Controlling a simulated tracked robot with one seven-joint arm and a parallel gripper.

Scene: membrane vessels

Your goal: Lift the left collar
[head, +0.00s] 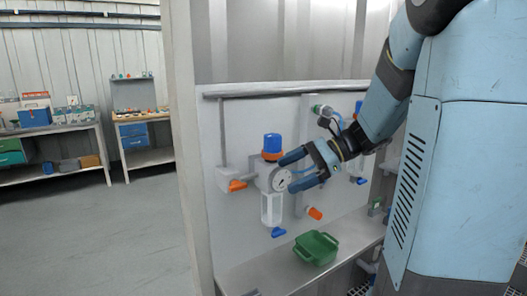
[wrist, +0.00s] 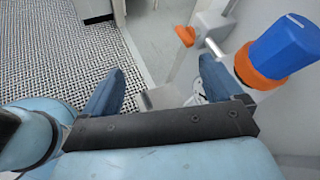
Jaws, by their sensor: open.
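The left vessel stands on the wall panel with a blue cap (head: 272,142) and an orange collar (head: 271,156) below it. In the wrist view, the orange collar (wrist: 257,72) and blue cap (wrist: 283,43) are at the upper right, outside the jaws and beyond the right finger. My gripper (head: 288,174) is open and empty, its fingers pointing left in the head view, in front of a round gauge (head: 281,180) and just below and right of the collar. In the wrist view my gripper (wrist: 160,88) has its fingers wide apart. Contact with the gauge cannot be told.
An orange valve handle (head: 237,185) sits left of the vessel, a blue one (head: 278,232) below it. A green bin (head: 315,248) stands on the metal shelf (head: 262,272). My arm partly hides blue and orange fittings to the right. Workbenches (head: 60,150) stand far left; floor there is clear.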

